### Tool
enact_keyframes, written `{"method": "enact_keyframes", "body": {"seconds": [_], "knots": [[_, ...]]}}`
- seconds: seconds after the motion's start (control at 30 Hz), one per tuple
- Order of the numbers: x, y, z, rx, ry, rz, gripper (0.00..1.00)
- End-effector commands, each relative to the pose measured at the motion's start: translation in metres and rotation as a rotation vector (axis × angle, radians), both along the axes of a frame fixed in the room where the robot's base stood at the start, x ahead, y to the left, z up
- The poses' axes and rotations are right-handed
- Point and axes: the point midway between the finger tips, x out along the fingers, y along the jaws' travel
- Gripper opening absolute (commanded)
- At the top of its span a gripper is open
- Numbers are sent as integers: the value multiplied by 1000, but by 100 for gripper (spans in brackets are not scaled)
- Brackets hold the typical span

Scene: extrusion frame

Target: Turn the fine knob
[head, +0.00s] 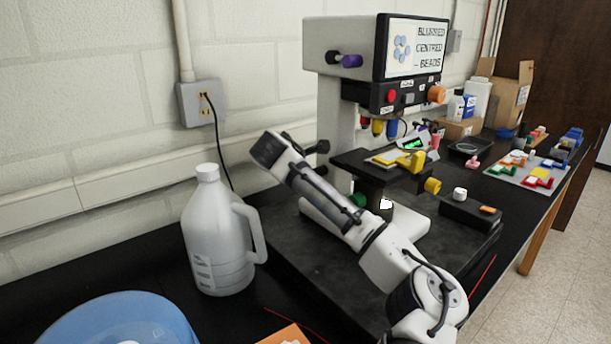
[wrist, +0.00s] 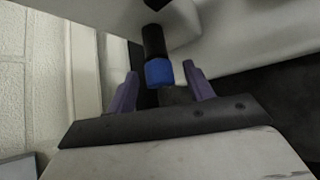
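In the wrist view a knob with a black shaft and a blue end (wrist: 159,72) sticks out from the pale microscope body; it looks like the fine knob, but no label shows. My gripper (wrist: 160,69) is open, with its purple fingers either side of the blue end. The right finger is very near it, and I cannot tell if they touch; a gap shows at the left finger. In the head view the microscope (head: 335,95) stands behind my arm. My fingers and the blue-ended knob cannot be made out there.
A white jug (head: 212,240) stands left of my arm, with a blue bowl (head: 120,320) at the front left. The microscope stage (head: 365,162) has yellow parts. A grey socket box (head: 200,103) and cord are on the wall. A tray of coloured blocks (head: 515,178) is at right.

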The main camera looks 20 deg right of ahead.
Motion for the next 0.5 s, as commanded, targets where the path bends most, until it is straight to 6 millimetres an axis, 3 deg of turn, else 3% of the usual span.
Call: {"method": "enact_keyframes", "body": {"seconds": [0.27,0.5], "knots": [[-3,3,3,-1,-2,1,52],[-28,27,27,-2,-5,4,52]]}}
